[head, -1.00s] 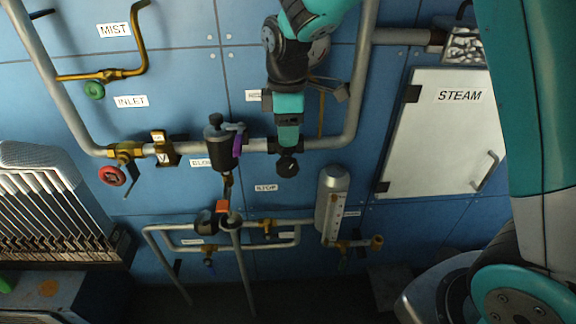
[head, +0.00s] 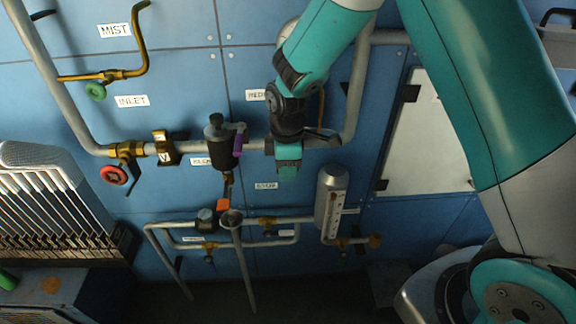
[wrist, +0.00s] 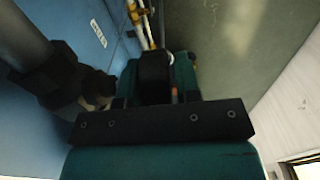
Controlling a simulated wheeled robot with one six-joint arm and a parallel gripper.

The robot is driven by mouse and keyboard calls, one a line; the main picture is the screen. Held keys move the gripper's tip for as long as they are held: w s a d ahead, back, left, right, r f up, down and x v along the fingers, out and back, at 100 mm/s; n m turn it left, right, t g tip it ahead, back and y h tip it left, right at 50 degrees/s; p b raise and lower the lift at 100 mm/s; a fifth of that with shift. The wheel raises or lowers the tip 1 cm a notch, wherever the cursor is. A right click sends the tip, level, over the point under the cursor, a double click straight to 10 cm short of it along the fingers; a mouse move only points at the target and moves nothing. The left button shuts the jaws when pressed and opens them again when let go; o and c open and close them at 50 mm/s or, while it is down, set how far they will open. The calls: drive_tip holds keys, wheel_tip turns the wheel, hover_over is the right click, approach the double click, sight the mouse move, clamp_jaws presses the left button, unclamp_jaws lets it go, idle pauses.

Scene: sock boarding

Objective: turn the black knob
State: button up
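The black knob, which hung below the grey horizontal pipe (head: 255,144) in the earlier head frame, is hidden behind my gripper (head: 288,172) now. The gripper hangs over that spot, teal and black, right of the dark cylinder unit (head: 224,153). Its fingertips are too small and covered in the head view to tell open from shut. In the wrist view, my gripper (wrist: 158,90) shows dark and teal parts beyond a black bar. A dark fitting (wrist: 62,75) on a grey pipe is left of it; I cannot tell whether the knob is part of it.
The blue panel (head: 190,105) holds pipes close around the gripper. A grey cylinder (head: 331,195) stands below right, and a red handwheel (head: 114,175) is at left. A white door (head: 425,150) is partly behind my arm.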

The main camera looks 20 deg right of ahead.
clamp_jaws()
drive_tip(key=shift+y+b, duration=0.3)
drive_tip(key=y+b, duration=0.1)
drive_tip(key=b, duration=0.1)
drive_tip(key=t+y+b, duration=0.1)
drive_tip(key=y+b, duration=0.2)
drive_tip(key=y, duration=0.1)
drive_tip(key=shift+d+f+t+b, duration=0.15)
drive_tip(key=shift+f+t+b, duration=0.2)
drive_tip(key=shift+t+b, duration=0.05)
drive_tip(key=y+b, duration=0.2)
drive_tip(key=b, duration=0.2)
drive_tip(key=t+y+b, duration=0.1)
drive_tip(key=y+b, duration=0.2)
drive_tip(key=b, duration=0.1)
drive_tip(key=shift+f+t, duration=0.2)
drive_tip(key=shift+t, duration=0.1)
drive_tip(key=y+b, duration=0.2)
drive_tip(key=shift+r+t+y, duration=0.3)
drive_tip(key=shift+t, duration=0.1)
drive_tip(key=shift+r+t+y, duration=0.25)
drive_tip(key=shift+t+y, duration=0.05)
drive_tip(key=shift+y, duration=0.4)
drive_tip(key=shift+y+p, duration=0.3)
drive_tip(key=shift+p, duration=0.3)
drive_tip(key=shift+y, duration=0.3)
